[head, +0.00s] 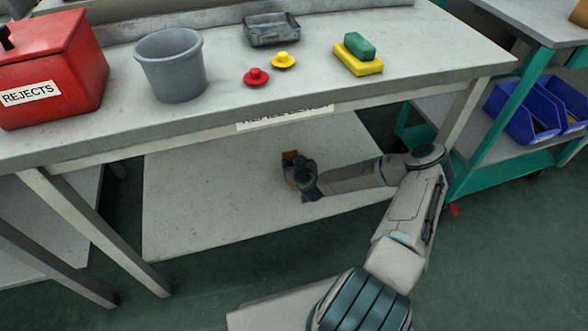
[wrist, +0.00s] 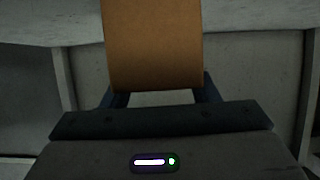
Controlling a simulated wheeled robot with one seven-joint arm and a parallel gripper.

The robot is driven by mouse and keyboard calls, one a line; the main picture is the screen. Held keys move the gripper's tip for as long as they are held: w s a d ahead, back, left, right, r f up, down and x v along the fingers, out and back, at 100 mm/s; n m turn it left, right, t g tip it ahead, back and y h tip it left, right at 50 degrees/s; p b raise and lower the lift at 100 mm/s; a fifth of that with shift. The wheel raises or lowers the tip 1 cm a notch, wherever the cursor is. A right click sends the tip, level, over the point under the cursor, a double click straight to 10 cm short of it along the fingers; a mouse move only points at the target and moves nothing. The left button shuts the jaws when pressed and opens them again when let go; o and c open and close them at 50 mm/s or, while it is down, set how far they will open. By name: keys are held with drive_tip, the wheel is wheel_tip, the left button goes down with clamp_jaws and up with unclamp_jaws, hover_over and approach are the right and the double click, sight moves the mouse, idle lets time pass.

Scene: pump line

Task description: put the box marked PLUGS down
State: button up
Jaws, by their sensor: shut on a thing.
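My gripper (head: 298,173) is under the workbench's top, over the lower shelf (head: 200,200). It is shut on an orange-brown box (wrist: 153,45), which fills the upper middle of the wrist view between the two dark fingers (wrist: 160,94). In the head view only a small part of the box (head: 290,156) shows beyond the gripper. No PLUGS marking can be read on the faces in view. I cannot tell whether the box touches the lower shelf.
Most of the lower shelf is bare. A teal cart with blue bins (head: 530,112) stands right.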

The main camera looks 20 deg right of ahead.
drive_tip(key=shift+f+b, duration=0.45)
drive_tip(key=shift+f, duration=0.9)
drive_tip(key=shift+f, duration=0.1)
drive_tip(key=o, duration=1)
drive_tip(key=shift+c, duration=0.2)
drive_tip(key=shift+s+r, duration=0.3)
drive_tip(key=shift+r, duration=0.05)
drive_tip(key=p+v, duration=0.4)
drive_tip(key=v, duration=0.7)
drive_tip(key=shift+s, duration=0.15)
